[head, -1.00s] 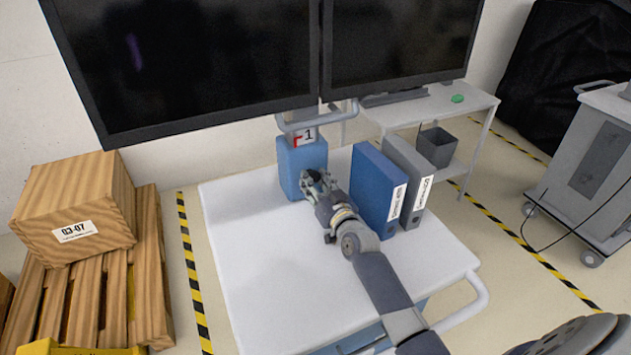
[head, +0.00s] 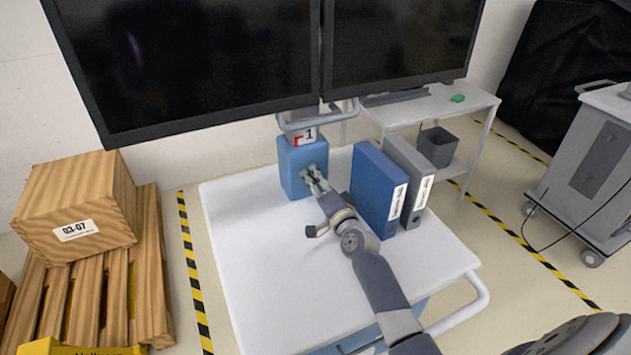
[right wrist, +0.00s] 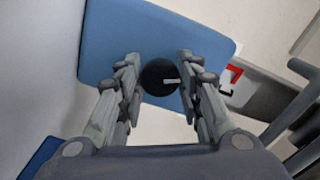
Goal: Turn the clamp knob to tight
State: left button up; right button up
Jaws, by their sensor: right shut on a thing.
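The clamp knob (right wrist: 158,77) is a round black knob with a white pointer line, on the front of a blue block (head: 291,176). The block stands at the back of the white cart top and also shows in the right wrist view (right wrist: 110,37). In the right wrist view the pointer line points right, towards the side with a red mark (right wrist: 230,78). My right gripper (head: 314,181) reaches to the block's front face, its fingers (right wrist: 158,82) shut on the knob from both sides. In the head view the fingers hide the knob. My left gripper is not in view.
A blue binder (head: 378,190) and a grey binder (head: 416,185) stand close to the right of my right arm. Two dark screens (head: 190,60) hang above the cart. The cart top (head: 250,260) is clear at the left and front.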

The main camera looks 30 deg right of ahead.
jog(key=m, duration=0.5)
jog(key=shift+r, duration=0.1)
dwell(0.4)
jog(key=o, duration=1.1)
jog(key=shift+c, duration=0.2)
jog(key=shift+s, duration=0.15)
jog(key=s, duration=1.1)
jog(key=shift+s+a, duration=0.3)
jog(key=shift+s, duration=0.05)
